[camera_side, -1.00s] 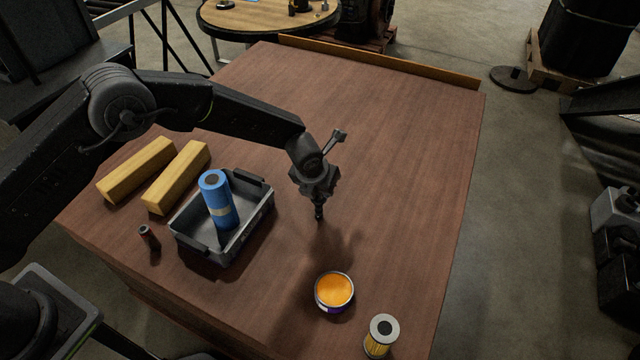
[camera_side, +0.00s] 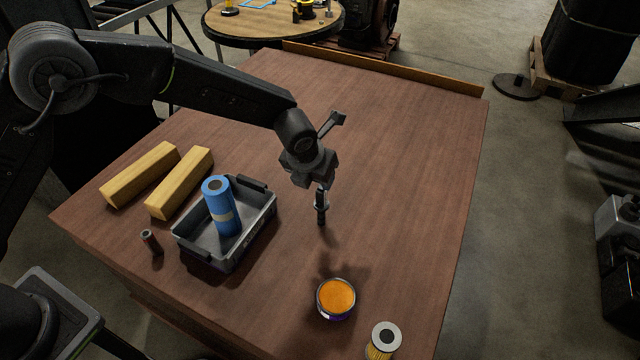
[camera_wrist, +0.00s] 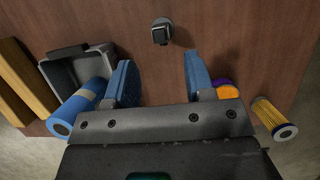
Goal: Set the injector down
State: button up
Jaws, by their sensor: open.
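The injector (camera_side: 321,208) is a dark, slim part standing upright on the brown table, right of the grey tray. In the wrist view the injector (camera_wrist: 160,33) shows end-on as a small dark square top, ahead of the fingers and apart from them. My gripper (camera_side: 319,182) is just above the injector in the side view. In the wrist view my gripper (camera_wrist: 158,68) has its two blue fingers spread wide with nothing between them.
The grey tray (camera_side: 257,221) holds a blue cylinder (camera_side: 220,205). Two yellow blocks (camera_side: 140,175) and a small dark cylinder (camera_side: 151,242) are left. An orange-filled tin (camera_side: 336,298) and a yellow filter (camera_side: 381,343) are in front. The table's right side is clear.

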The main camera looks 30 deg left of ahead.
jog(key=shift+v, duration=1.4)
jog(key=s+a+r+n, duration=0.6)
jog(key=a+r+n, duration=0.1)
jog(key=r+n, duration=0.2)
jog(key=s+a+r+n, duration=0.5)
jog(key=a+r+n, duration=0.1)
jog(key=r+n, duration=0.25)
jog(key=s+a+r+n, duration=0.1)
jog(key=s+a+n, duration=0.2)
jog(key=s+n, duration=0.6)
jog(key=s+a+r+n+t, duration=0.1)
jog(key=s+a+n, duration=0.3)
jog(key=s+n, duration=0.5)
jog(key=shift+s, duration=0.4)
